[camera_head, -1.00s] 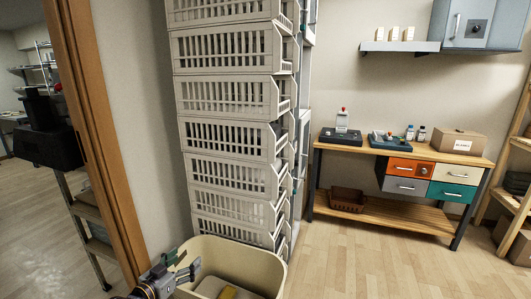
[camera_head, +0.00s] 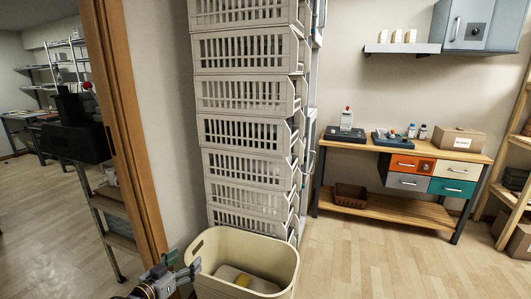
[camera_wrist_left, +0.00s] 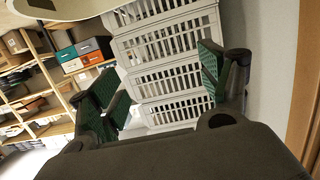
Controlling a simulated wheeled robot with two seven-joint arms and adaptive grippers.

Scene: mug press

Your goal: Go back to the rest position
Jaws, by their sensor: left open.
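My left gripper (camera_head: 180,274) is low in the head view, beside the left wall of a cream bin (camera_head: 245,241). In the left wrist view its two green-padded fingers (camera_wrist_left: 160,85) are spread wide with nothing between them. The stacked white baskets show beyond the fingers. My right gripper is not in either view.
A tall stack of cream baskets (camera_head: 247,130) stands behind the bin. A wooden door frame (camera_head: 127,120) rises at the left. A workbench (camera_head: 390,212) with coloured drawers stands at the back right. The floor (camera_head: 375,262) right of the bin is clear.

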